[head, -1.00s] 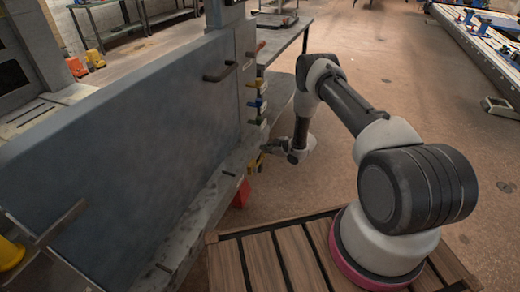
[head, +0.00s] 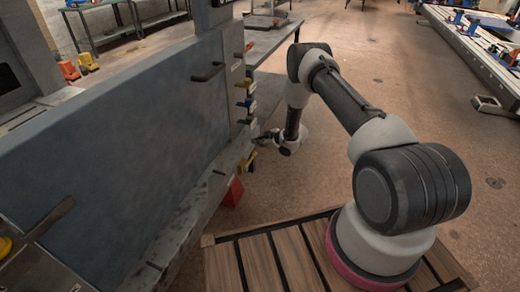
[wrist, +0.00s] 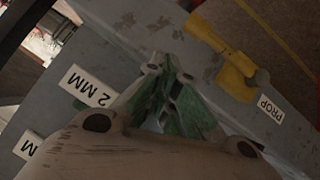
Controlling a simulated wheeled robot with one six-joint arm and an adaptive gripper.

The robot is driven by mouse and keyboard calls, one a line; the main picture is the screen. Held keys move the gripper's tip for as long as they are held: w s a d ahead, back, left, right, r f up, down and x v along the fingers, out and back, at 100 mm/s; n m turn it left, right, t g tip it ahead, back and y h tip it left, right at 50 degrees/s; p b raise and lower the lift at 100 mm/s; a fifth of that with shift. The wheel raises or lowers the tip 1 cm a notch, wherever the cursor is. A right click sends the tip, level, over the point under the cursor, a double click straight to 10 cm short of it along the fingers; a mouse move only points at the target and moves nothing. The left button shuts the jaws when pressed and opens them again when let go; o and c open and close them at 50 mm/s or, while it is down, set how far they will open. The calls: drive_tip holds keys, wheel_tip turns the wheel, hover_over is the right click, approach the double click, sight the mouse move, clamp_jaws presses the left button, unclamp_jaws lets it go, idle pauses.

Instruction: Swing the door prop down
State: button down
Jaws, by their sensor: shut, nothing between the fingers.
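The door prop is a yellow handle (wrist: 237,72) beside a white PROP label on the grey machine frame, in the upper right of the wrist view. A yellow piece low on the machine's end (head: 249,161) in the head view looks like the same handle. My gripper (wrist: 165,70) is shut and empty, its tips left of the yellow handle and apart from it, near a 2 MM label (wrist: 90,86). Green surfaces show around the fingers; I cannot tell whether some belong to a handle behind. In the head view my gripper (head: 268,139) is small beside the machine's end.
The large blue-grey door panel (head: 125,140) with a dark handle (head: 208,73) fills the left. Several coloured handles, including a blue one (head: 246,103), line the machine's end. A red block (head: 233,191) sits low beside it. Open floor (head: 400,75) lies to the right.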

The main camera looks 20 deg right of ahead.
drive_tip(key=w+d+v, duration=0.1)
drive_tip(key=v, duration=0.8)
drive_tip(key=s+d+f+m+g+h, duration=0.4)
drive_tip(key=s+d+f+g+h, duration=0.1)
drive_tip(key=s+d+f, duration=0.3)
drive_tip(key=s+d+r+m+g+h, duration=0.25)
drive_tip(key=s+d+r, duration=0.35)
drive_tip(key=s+r, duration=0.3)
drive_tip(key=s+r+m+g, duration=0.15)
drive_tip(key=s+r, duration=0.25)
drive_tip(key=r, duration=0.4)
drive_tip(key=s+r+m+h, duration=0.15)
drive_tip(key=s+r, duration=0.25)
drive_tip(key=r, duration=0.5)
drive_tip(key=s+r+m+g, duration=0.15)
drive_tip(key=s+r, duration=0.25)
drive_tip(key=r, duration=0.4)
drive_tip(key=s+a+r+m+t, duration=0.1)
drive_tip(key=s+a+r+t, duration=0.2)
drive_tip(key=s+r, duration=0.5)
drive_tip(key=s+a+r+m+t+y, duration=0.1)
drive_tip(key=s+a+r+t, duration=0.2)
drive_tip(key=s+r, duration=0.6)
wheel_tip(320, 180, up, 5)
drive_tip(key=shift+a+r+y, duration=0.15)
drive_tip(key=shift+a+y, duration=0.15)
drive_tip(key=shift+a, duration=0.8)
